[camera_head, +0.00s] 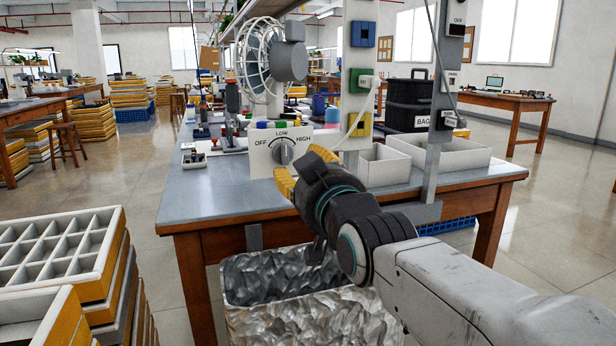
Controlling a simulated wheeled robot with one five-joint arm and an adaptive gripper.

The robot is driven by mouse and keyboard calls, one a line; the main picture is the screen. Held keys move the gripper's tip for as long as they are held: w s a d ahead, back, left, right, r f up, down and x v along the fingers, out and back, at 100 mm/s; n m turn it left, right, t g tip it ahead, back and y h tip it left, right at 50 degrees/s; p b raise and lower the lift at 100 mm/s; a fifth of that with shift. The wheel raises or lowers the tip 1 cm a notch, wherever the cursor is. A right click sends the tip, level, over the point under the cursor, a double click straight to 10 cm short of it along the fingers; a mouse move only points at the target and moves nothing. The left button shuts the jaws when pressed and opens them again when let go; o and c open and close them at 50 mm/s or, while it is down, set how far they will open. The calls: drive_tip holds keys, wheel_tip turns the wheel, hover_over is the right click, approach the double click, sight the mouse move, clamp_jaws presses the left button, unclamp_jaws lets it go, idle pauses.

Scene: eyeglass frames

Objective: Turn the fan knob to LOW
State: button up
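The fan's control panel (264,161) is a pale plate on the table's near edge, marked OFF at left, LOW at top and HIGH at right. Its grey knob (284,152) sits in the middle below LOW. The knob's grip looks roughly upright, but its pointer is too small to read surely. The white fan (262,62) stands behind the panel. I cannot tell whether either finger touches the knob.
The table (215,200) has a grey top with white bins (446,150) and a black bag box (408,104) at right. A post with outlets (360,80) rises behind my gripper. A crinkled metallic bin (300,310) stands below. Stacked trays (60,250) stand left.

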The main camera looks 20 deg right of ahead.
drive_tip(key=shift+s, duration=1.15)
